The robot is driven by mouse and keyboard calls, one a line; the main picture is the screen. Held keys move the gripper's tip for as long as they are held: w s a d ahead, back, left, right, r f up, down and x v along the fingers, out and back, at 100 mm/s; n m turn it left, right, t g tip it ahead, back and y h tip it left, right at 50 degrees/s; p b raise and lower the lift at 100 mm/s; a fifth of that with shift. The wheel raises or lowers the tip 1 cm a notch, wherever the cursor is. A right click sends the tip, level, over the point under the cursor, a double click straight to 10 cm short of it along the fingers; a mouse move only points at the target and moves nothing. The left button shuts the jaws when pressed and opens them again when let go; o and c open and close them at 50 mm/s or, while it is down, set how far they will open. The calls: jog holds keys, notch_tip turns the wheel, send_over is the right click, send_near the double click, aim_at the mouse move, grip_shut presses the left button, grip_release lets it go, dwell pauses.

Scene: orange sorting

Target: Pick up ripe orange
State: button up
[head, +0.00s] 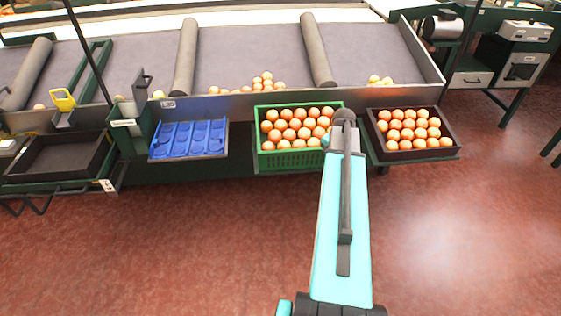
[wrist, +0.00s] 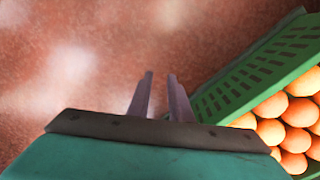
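Oranges (head: 296,125) fill the green crate (head: 290,160) at the front of the sorting bench in the head view. More oranges (head: 413,127) fill a dark tray (head: 455,152) to its right. In the wrist view, several oranges (wrist: 298,112) show at the lower right, inside the slotted crate wall (wrist: 255,75). My gripper (wrist: 161,75) has its two fingers a little apart with nothing between them, over the red floor and left of the crate wall. In the head view my arm hides the fingers and part of the crate's right end.
A blue tray (head: 189,153) with empty compartments lies left of the green crate. An empty dark tray (head: 57,177) sits farther left. The grey belt (head: 245,55) behind carries small groups of fruit, edged by a metal rail (head: 205,104). The red floor (head: 180,250) in front is clear.

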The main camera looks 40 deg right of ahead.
jog(key=s+d+r+m+p, duration=0.1)
jog(key=s+d+r+m, duration=0.2)
jog(key=d+r+m, duration=0.3)
jog(key=s+d+r+m+p, duration=0.1)
jog(key=s+d+r+m, duration=0.2)
jog(key=d+r+m, duration=0.3)
jog(key=shift+s+r+m+p, duration=0.4)
jog(key=shift+r+m, duration=2)
jog(key=shift+r, duration=1.45)
